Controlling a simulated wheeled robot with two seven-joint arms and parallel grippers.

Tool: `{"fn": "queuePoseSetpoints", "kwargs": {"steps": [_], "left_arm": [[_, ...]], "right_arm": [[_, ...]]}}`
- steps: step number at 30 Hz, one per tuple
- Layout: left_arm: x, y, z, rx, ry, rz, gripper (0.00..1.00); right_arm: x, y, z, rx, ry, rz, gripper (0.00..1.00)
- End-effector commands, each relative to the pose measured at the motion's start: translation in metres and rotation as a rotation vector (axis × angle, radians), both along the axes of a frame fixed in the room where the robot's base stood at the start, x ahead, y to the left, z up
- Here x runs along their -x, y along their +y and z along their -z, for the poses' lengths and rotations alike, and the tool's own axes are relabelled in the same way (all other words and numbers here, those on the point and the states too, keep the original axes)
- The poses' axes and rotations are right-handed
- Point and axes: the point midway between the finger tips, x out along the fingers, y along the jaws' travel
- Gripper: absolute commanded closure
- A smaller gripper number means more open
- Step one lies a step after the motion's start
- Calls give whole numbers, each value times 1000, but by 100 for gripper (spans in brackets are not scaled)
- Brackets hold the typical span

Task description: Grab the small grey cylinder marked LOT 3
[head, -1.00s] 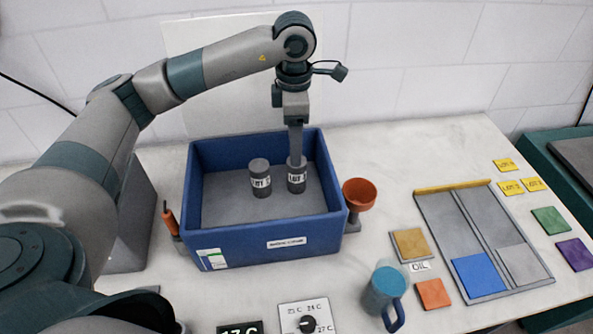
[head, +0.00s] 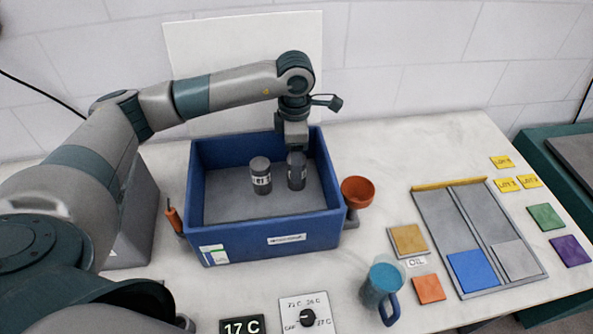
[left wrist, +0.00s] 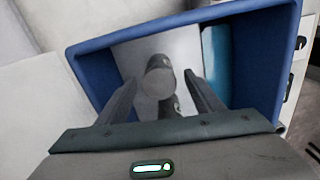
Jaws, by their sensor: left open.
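Two small grey cylinders with white labels stand upright in the blue bin, a left one (head: 260,177) and a right one (head: 297,176). Their labels are too blurred for me to tell which is LOT 3. My left gripper (head: 297,157) points down into the bin at the right cylinder, covering part of it. In the left wrist view its two fingers (left wrist: 160,80) are apart and open. One cylinder top (left wrist: 158,83) shows between them, with a second, darker cylinder (left wrist: 170,106) just below it in the picture, partly hidden. My right gripper is not in view.
The blue bin's walls (head: 265,240) surround the cylinders. An orange funnel (head: 357,190) stands close to its right side, an orange-handled tool (head: 171,217) at its left. A teal mug (head: 381,290), a grey divided tray (head: 465,225) and coloured tiles lie to the right.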

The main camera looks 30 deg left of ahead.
Motion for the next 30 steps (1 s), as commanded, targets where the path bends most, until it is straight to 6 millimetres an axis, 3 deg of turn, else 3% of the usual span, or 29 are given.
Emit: {"fn": "queuePoseSetpoints", "kwargs": {"steps": [8, 15, 29, 30], "left_arm": [[-1, -3, 24, 0, 4, 0, 39], [-2, -3, 47, 0, 1, 0, 39], [-2, -3, 48, 0, 0, 0, 39], [-2, -3, 48, 0, 0, 0, 46]], "right_arm": [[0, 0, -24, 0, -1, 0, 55], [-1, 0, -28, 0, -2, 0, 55], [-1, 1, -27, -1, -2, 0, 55], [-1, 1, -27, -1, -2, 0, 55]]}}
